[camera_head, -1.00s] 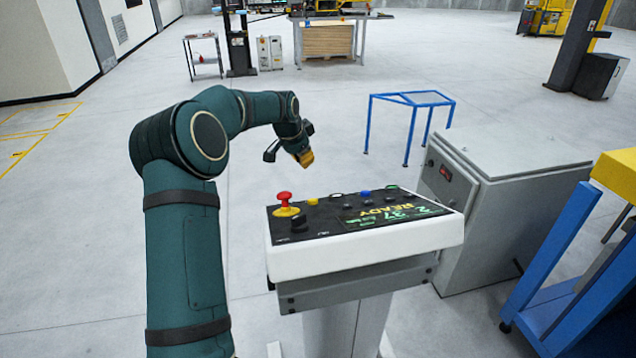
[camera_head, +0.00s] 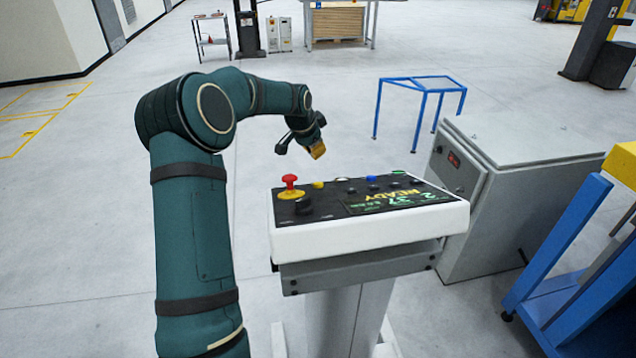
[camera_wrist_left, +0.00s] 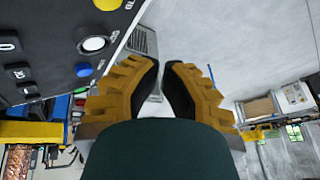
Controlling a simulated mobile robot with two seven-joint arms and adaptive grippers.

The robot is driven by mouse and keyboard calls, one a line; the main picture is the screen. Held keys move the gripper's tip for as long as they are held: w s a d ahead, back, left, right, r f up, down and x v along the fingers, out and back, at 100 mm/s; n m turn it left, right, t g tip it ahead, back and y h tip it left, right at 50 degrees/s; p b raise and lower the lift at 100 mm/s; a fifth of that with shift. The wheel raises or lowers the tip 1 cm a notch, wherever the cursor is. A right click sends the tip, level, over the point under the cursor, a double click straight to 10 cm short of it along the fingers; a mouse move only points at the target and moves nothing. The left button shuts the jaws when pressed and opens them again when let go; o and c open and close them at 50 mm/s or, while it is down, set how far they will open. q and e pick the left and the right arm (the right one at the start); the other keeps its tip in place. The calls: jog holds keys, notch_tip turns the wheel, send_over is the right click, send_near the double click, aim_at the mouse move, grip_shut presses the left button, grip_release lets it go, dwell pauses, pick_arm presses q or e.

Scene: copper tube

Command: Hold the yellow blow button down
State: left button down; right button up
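The yellow blow button (camera_head: 318,185) sits near the far-left edge of the console's black panel (camera_head: 330,205). My left gripper (camera_head: 316,150) is in the air beyond and above it, apart from the button. In the left wrist view, a yellow button (camera_wrist_left: 107,4) is cut off by the top edge. A white button (camera_wrist_left: 94,44) and a blue button (camera_wrist_left: 84,70) lie left of the gripper's fingertips (camera_wrist_left: 163,66). The yellow-brown fingers have dark inner faces and a narrow, empty gap between their tips. My right gripper is not in view.
A red mushroom button (camera_head: 289,182) on a yellow base and a black knob (camera_head: 303,205) stand near the yellow button. The display (camera_head: 398,198) reads READY. A grey cabinet (camera_head: 520,190) stands right of the console. A blue frame table (camera_head: 422,85) is behind.

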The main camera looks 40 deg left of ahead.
aim_at(318, 185)
pick_arm(q)
jog(key=f, duration=0.1)
jog(key=f+b, duration=0.1)
jog(key=s+d+f+b, duration=0.1)
jog(key=shift+f, duration=0.2)
jog(key=shift+s+d+f+b, duration=0.2)
jog(key=shift+d+f+b, duration=0.1)
jog(key=shift+f+b, duration=0.35)
dwell(0.9)
jog(key=shift+d+f+b, duration=0.1)
jog(key=shift+f+b, duration=0.2)
jog(key=shift+b, duration=0.2)
jog(key=shift+s+d+f+b, duration=0.3)
jog(key=shift+f+b, duration=0.2)
jog(key=shift+f, duration=0.1)
dwell(1.4)
jog(key=shift+a, duration=0.1)
dwell(3.1)
jog(key=shift+w+a+r+p, duration=0.15)
jog(key=shift+w+r+p, duration=0.05)
jog(key=shift+r+p, duration=0.3)
jog(key=shift+w+a+r+p, duration=0.15)
jog(key=shift+r+p, duration=0.2)
jog(key=shift+r, duration=0.15)
